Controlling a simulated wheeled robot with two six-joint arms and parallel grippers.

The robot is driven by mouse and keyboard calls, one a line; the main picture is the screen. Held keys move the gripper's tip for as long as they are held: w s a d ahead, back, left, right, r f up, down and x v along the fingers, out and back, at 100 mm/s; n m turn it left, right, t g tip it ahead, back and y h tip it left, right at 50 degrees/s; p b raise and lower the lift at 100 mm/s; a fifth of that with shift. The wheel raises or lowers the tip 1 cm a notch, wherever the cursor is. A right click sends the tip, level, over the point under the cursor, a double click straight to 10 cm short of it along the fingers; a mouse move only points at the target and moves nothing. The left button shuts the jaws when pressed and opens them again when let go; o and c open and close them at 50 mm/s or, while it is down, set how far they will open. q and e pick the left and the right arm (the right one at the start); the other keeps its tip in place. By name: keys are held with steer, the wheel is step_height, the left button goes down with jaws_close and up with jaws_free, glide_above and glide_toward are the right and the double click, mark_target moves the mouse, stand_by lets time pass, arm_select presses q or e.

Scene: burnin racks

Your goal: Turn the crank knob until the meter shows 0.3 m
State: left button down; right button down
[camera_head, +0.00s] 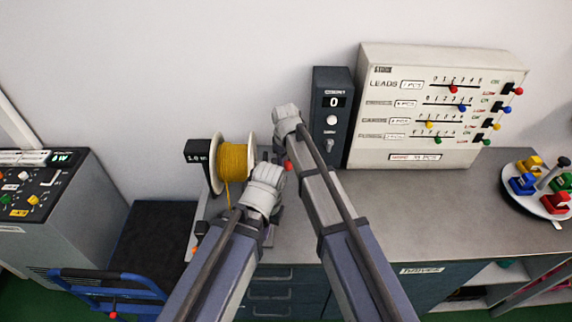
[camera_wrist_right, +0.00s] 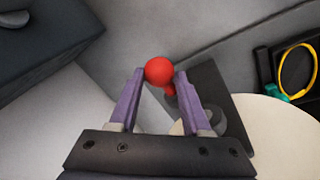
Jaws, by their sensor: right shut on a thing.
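The black meter (camera_head: 198,156) beside the spool appears to read 1.0 m. The spool of yellow wire (camera_head: 235,160) stands on the bench at its right. The crank's red knob (camera_head: 288,165) shows between my two arms. In the right wrist view the red knob (camera_wrist_right: 159,71) sits between the fingertips of my right gripper (camera_wrist_right: 160,78), which is shut on it. In the head view my right gripper (camera_head: 287,118) is the upper one, its fingers mostly hidden. My left gripper (camera_head: 264,185) is lower, close right of the spool; its fingers are hidden.
A dark counter box (camera_head: 331,120) reading 0 and a pale panel with sliders (camera_head: 432,110) stand behind and right. A round tray (camera_head: 537,203) with coloured pieces is far right. A control console (camera_head: 45,215) is at left. The grey bench (camera_head: 420,210) is clear right of my arms.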

steer(key=shift+r, duration=0.15)
steer(key=shift+w+r+p, duration=0.8)
steer(key=shift+w+p, duration=0.05)
steer(key=shift+p, duration=0.1)
steer(key=shift+r, duration=0.15)
steer(key=shift+w+r+p, duration=0.2)
steer(key=shift+r+p, duration=0.4)
steer(key=shift+p, duration=0.05)
steer(key=shift+w+r+p, duration=0.2)
steer(key=shift+r+p, duration=0.35)
steer(key=shift+p, duration=0.05)
steer(key=shift+r, duration=0.1)
step_height(320, 180, up, 2)
steer(key=p, duration=0.2)
steer(key=shift+s+r+p, duration=0.15)
steer(key=shift+r+p, duration=0.1)
steer(key=shift+p, duration=0.15)
